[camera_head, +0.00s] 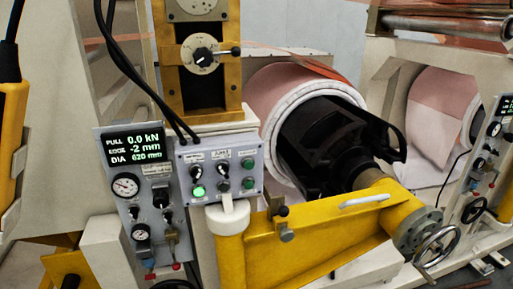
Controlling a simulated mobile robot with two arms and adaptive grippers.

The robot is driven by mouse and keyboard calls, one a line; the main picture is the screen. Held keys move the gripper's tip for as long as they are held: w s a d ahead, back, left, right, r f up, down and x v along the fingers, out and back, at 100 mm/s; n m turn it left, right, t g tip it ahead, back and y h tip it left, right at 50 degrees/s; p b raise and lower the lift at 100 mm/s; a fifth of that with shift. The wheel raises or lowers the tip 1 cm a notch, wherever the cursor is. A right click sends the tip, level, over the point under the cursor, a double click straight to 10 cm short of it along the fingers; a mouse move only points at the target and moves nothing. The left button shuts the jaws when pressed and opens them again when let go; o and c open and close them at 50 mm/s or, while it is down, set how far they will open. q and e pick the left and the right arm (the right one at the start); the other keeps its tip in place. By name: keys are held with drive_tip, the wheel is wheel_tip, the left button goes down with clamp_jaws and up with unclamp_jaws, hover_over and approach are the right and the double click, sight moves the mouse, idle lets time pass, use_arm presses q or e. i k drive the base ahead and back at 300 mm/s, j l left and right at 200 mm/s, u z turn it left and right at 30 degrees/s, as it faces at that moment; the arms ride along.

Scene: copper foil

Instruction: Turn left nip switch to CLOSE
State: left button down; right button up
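A grey control box (218,170) faces me left of centre. It carries a black selector switch at left (197,171), another in the middle (222,169), and buttons; the lower left button (198,192) glows green. Its small labels are too blurred to read. Left of it, a taller grey panel (128,225) has a display reading 0.0 kN, -2 mm and 620 mm, gauges, and a black switch (160,197) below a label I cannot read. I cannot tell which switch is the left nip switch or its setting. Neither gripper is identifiable in view.
A yellow arm (330,230) with a flange and handwheel (437,245) juts out at lower right. Behind it are a copper foil roll (275,95) and a dark fitting (325,140). A brass-coloured plate with a dial (203,55) stands above.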

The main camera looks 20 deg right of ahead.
sight(197, 172)
drive_tip(key=i+l+u, duration=0.1)
drive_tip(key=l, duration=0.3)
drive_tip(key=i+l+u, duration=0.1)
drive_tip(key=l, duration=0.3)
drive_tip(key=i+l+u, duration=0.1)
drive_tip(key=l, duration=0.35)
drive_tip(key=i+l+u, duration=0.15)
drive_tip(key=l, duration=0.25)
